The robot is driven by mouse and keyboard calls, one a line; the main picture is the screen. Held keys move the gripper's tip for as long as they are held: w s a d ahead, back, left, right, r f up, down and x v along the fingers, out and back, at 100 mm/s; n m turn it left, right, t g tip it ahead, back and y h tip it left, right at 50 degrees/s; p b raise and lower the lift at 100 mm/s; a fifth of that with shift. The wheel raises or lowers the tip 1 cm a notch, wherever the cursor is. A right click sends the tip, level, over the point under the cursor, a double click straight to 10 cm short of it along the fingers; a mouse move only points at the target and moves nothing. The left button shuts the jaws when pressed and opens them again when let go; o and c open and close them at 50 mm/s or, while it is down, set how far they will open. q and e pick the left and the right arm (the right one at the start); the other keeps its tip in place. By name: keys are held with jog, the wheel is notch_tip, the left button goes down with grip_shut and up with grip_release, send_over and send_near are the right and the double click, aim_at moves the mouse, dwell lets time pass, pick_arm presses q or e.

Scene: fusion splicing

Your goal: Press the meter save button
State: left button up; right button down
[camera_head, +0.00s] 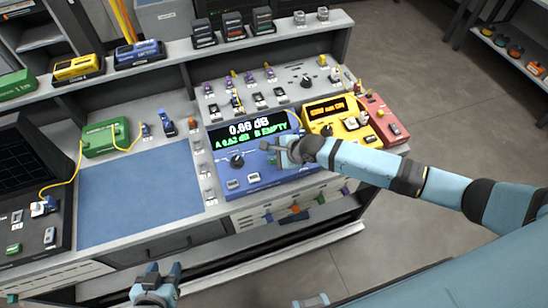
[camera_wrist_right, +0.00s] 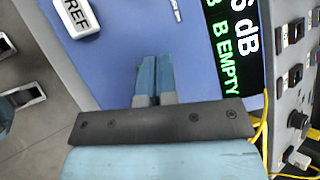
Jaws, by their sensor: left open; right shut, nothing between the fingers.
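The blue meter (camera_head: 222,172) stands on the bench. Its screen (camera_head: 250,128) reads 0.66 dB, with A 0.62 dB and B EMPTY below. A dark knob (camera_head: 237,160) and two pale buttons (camera_head: 243,181) sit on its lower left face. My right gripper (camera_head: 266,147) is shut and empty over the meter's right part, just below the screen. Its fingers also show in the right wrist view (camera_wrist_right: 155,75), with a button marked REF (camera_wrist_right: 77,17) at upper left. I cannot make out a save label; the arm covers part of the face. My left gripper (camera_head: 157,269) is open and empty at the bottom.
A yellow device (camera_head: 335,119) and a red device (camera_head: 381,122) stand right of the meter. A blue mat (camera_head: 135,198) lies to its left, with a green box (camera_head: 104,138) behind. A panel of switches and knobs (camera_head: 262,90) rises behind the meter.

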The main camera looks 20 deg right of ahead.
aim_at(274, 161)
jog(key=shift+f, duration=0.25)
jog(key=shift+r, duration=0.1)
dwell(0.3)
jog(key=shift+r+p, duration=0.8)
jog(key=shift+p, duration=0.3)
notch_tip(274, 161, up, 3)
jog(key=p, duration=0.3)
jog(key=shift+r, duration=0.95)
